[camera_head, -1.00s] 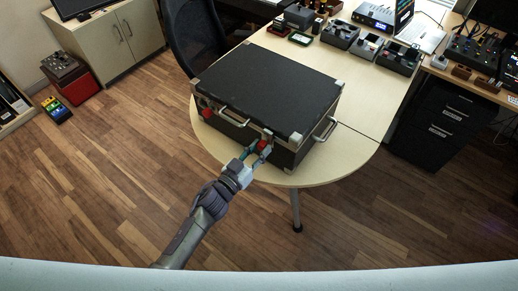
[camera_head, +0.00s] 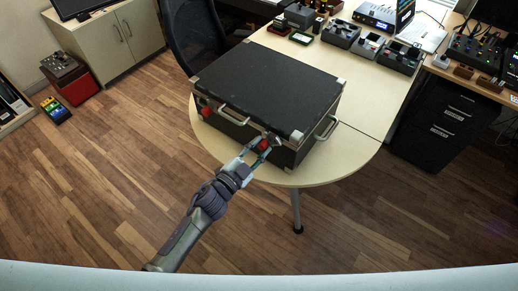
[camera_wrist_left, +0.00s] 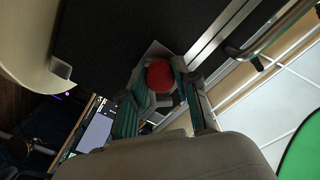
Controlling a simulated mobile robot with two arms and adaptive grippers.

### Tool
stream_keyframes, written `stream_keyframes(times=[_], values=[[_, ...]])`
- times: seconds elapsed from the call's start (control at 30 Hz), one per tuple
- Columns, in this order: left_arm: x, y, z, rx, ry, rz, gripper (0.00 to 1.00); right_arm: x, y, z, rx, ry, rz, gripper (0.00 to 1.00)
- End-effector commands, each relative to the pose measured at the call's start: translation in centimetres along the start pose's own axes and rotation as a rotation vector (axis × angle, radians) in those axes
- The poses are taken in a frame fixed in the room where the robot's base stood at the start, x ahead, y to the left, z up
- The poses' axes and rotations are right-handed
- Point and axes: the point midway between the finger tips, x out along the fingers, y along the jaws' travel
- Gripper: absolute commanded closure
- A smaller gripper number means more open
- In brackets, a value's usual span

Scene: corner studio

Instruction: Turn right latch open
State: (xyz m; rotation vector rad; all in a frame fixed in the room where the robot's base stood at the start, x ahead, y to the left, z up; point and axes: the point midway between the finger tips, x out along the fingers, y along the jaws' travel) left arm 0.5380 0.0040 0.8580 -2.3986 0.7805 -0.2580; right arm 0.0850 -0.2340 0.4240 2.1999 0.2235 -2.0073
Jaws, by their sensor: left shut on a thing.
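A closed black case (camera_head: 270,85) with metal corners lies on the rounded end of the wooden table. Its front face carries a red left latch (camera_head: 206,112), a metal handle (camera_head: 232,117) and a red right latch (camera_head: 263,144). My left gripper (camera_head: 264,145) is at the right latch, its fingers shut around the red knob. In the left wrist view the red knob (camera_wrist_left: 160,76) sits between the fingertips (camera_wrist_left: 160,88). The fingers hide part of the latch, so its exact angle is unclear. My right gripper is in neither view.
The table (camera_head: 345,150) has bare surface right of the case. A side handle (camera_head: 326,128) sticks out from the case's right end. Several devices (camera_head: 370,45) stand at the back. A black chair (camera_head: 195,40) is behind the case. The floor in front is clear.

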Motion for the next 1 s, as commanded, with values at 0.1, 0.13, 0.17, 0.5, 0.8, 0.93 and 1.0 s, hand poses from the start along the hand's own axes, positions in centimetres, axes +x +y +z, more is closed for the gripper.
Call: stream_keyframes(times=[0.1, 0.13, 0.17, 0.5, 0.8, 0.93, 1.0], values=[[0.0, 0.1, 0.2, 0.108, -0.001, 0.001, 1.0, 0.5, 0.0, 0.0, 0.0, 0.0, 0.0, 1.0], [0.0, 0.1, 0.1, 0.135, -0.001, 0.001, 1.0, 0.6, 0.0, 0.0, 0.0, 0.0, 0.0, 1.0], [0.0, 0.1, 0.1, 0.16, 0.0, 0.001, 1.0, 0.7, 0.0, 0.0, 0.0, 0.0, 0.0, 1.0], [0.0, 0.1, 0.1, 0.378, -0.001, 0.001, 1.0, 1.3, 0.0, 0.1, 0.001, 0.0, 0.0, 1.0], [0.0, 0.0, 0.1, 0.459, -0.001, 0.002, 1.0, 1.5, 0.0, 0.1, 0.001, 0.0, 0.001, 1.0], [0.0, 0.0, 0.1, 0.469, -0.001, 0.002, 1.0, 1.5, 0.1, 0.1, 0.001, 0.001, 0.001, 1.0], [0.0, 0.0, 0.1, 0.47, -0.001, 0.002, 1.0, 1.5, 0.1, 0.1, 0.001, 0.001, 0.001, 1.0]])
